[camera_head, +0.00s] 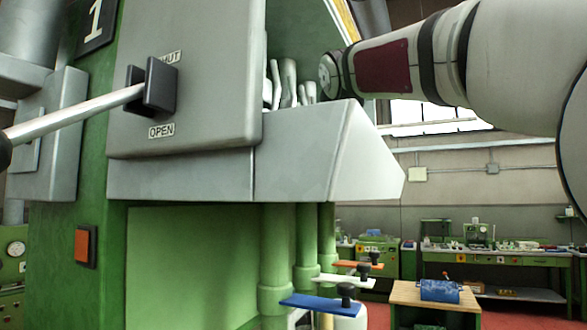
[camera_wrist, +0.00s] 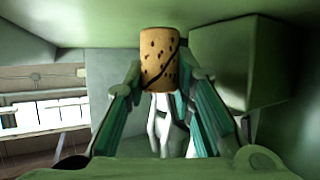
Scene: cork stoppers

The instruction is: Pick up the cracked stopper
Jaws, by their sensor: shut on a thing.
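In the wrist view, a tan cork stopper (camera_wrist: 159,50) with dark specks and a dark slanting line across its side stands upright between the fingertips of my gripper (camera_wrist: 162,80). The two fingers, with teal inner pads, are shut on it from left and right. The stopper's top is close under a greenish surface at the top of the picture. In the head view, my arm reaches from the right into the opening of the green and grey machine (camera_head: 330,150). The stopper cannot be made out there, and the grey housing hides much of the opening.
Pale upright parts (camera_wrist: 165,130) stand behind the fingers. A boxy grey-green block (camera_wrist: 237,60) is close on the right. In the head view, a lever (camera_head: 75,112) crosses the housing above an OPEN label. Blue, white and orange levers (camera_head: 322,303) project below the machine.

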